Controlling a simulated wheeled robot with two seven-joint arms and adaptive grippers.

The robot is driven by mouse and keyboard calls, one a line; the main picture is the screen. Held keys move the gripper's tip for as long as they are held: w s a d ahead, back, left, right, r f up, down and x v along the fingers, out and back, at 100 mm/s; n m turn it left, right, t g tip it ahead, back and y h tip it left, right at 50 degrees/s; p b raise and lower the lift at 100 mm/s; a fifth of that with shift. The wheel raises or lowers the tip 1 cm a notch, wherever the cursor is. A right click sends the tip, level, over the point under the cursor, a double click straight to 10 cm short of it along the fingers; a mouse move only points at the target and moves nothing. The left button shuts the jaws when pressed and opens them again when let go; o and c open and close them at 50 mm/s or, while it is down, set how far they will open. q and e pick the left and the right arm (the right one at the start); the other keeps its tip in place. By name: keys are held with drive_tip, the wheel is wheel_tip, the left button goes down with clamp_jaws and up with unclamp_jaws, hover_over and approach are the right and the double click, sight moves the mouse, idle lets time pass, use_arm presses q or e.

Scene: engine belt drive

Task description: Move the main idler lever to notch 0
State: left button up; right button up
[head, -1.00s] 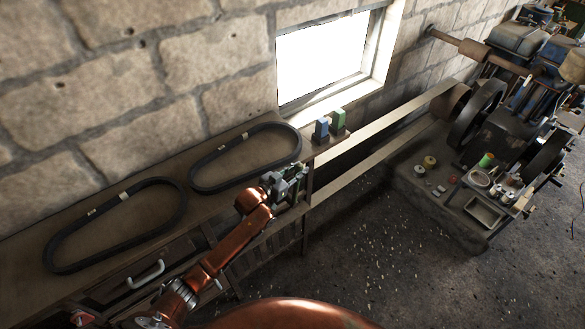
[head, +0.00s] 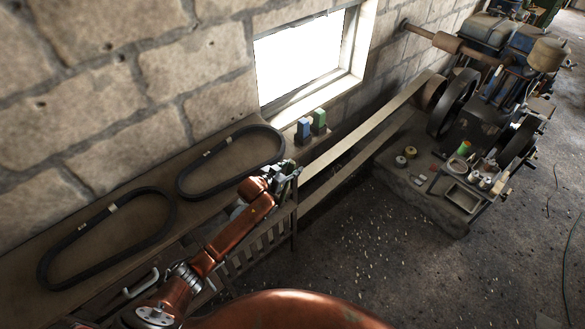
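My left gripper (head: 284,177) is at the right front corner of the wooden bench (head: 215,196), below the blue and green pieces in the picture. Its fingers are small and dark in this view, and I cannot tell whether they are open or shut or whether they touch anything. I cannot pick out the main idler lever or its notches; the gripper and wrist cover part of the bench end. A flat belt (head: 366,141) runs from the bench end to the engine (head: 480,120). My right gripper is not in view.
Two black belt loops (head: 108,235) (head: 232,160) lie on the bench. A blue piece (head: 303,130) and a green piece (head: 319,120) stand at its far right end, near the window. A stone plinth (head: 425,200) holds small parts and cups. Open gravelly floor lies at right front.

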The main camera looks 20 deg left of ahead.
use_arm(q)
drive_tip(key=shift+o, duration=0.4)
drive_tip(key=shift+s+a+r, duration=0.1)
drive_tip(key=shift+r, duration=0.05)
drive_tip(key=v, duration=1.2)
